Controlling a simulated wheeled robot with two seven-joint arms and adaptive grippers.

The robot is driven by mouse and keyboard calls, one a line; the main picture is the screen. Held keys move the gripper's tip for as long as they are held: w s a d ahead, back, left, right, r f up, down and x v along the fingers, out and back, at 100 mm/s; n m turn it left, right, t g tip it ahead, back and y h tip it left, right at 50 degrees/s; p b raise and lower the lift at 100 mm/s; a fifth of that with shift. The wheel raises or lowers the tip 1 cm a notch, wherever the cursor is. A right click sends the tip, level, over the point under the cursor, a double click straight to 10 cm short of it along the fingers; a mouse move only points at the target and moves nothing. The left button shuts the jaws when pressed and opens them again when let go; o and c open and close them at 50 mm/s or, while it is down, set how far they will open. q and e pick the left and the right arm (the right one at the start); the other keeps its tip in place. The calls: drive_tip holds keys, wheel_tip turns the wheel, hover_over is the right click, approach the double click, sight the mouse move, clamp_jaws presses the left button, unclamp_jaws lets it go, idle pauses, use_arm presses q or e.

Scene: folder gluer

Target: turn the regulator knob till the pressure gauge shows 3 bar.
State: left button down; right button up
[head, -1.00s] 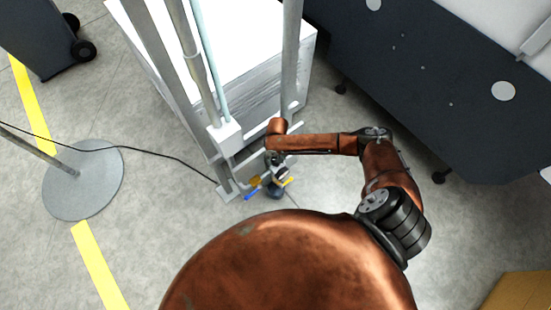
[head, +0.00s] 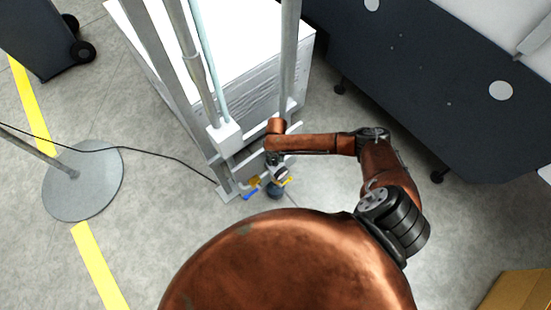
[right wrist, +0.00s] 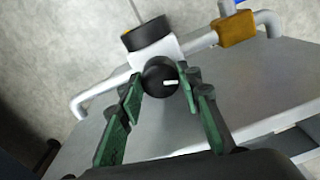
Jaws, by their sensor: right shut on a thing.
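The black round regulator knob (right wrist: 160,77) with a white mark shows in the right wrist view, on the pale regulator body (right wrist: 156,50). The mark lies nearly level, on the right half of the knob. My right gripper (right wrist: 158,82) is shut on the knob, with one green-padded finger on each side. The dark round pressure gauge (right wrist: 146,34) sits just above the body and is seen from its side, so its dial and needle cannot be read. In the head view my right gripper (head: 274,162) is small at the frame's lower corner. My left gripper is not in view.
An orange block (right wrist: 236,28) sits on the pale pipe right of the regulator. Grey posts (head: 289,60) and a white stack (head: 245,50) stand behind. A round floor base (head: 83,180) with a cable is at left, a dark machine (head: 430,100) at right.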

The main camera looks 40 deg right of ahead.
sight(275, 159)
drive_tip(key=shift+a+r+n+p, duration=0.1)
drive_tip(key=shift+r+n+p, duration=0.1)
drive_tip(key=shift+n+p, duration=0.6)
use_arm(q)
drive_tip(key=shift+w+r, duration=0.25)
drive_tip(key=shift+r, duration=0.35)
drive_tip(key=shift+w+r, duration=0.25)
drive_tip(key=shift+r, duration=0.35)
use_arm(e)
drive_tip(key=shift+f+n, duration=0.2)
drive_tip(key=shift+n, duration=0.9)
drive_tip(key=shift+s, duration=0.1)
drive_tip(key=o, duration=1.2)
drive_tip(key=shift+c, duration=0.2)
drive_tip(key=shift+r, duration=0.15)
wheel_tip(275, 159, up, 12)
drive_tip(key=shift+f, duration=0.2)
